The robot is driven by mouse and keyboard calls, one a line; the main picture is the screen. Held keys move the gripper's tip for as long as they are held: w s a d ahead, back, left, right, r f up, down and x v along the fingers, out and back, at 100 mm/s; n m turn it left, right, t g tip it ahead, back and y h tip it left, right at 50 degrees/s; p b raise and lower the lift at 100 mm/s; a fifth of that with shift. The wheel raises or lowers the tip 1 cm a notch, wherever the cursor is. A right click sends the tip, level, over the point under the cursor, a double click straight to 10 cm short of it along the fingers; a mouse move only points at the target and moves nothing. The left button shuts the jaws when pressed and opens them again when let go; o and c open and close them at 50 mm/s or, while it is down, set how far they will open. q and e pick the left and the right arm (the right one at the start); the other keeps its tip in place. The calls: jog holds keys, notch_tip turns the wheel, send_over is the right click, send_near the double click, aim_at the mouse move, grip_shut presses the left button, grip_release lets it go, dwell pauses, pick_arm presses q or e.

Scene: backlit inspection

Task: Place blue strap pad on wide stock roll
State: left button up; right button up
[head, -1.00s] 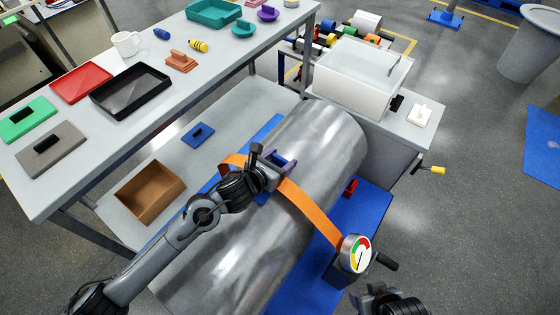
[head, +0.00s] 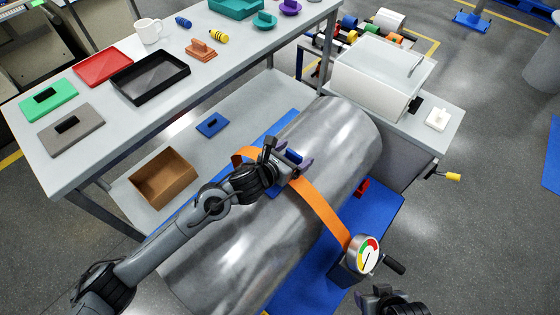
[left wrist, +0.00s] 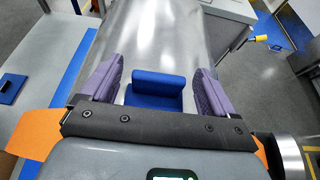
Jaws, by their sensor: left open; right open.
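The wide stock roll (head: 330,137) is a large shiny grey cylinder lying across the middle of the head view. A blue strap pad (head: 294,157) with an upright grip is at the top of the roll, beside the orange strap. In the left wrist view the pad (left wrist: 156,92) sits between the fingers, with a gap on each side. My left gripper (head: 292,163) is open around it. Whether the pad's underside touches the roll is hidden. My right gripper (head: 385,296) is open at the bottom edge, right of the roll, away from the pad.
An orange strap (head: 320,213) crosses the roll to a gauge tensioner (head: 364,254). Another blue pad (head: 213,125) lies on the lower shelf near a brown box (head: 163,180). A bench with trays (head: 150,80) stands left. A white bin (head: 380,75) is beyond the roll.

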pick_arm(q)
notch_tip(320, 180, up, 4)
jog(key=p, duration=0.2)
send_over(273, 191)
jog(key=w+a, duration=0.1)
jog(key=w, duration=0.1)
jog(key=shift+s+a+r+p, duration=0.25)
jog(key=shift+s+a+p, duration=0.1)
jog(key=shift+s, duration=0.1)
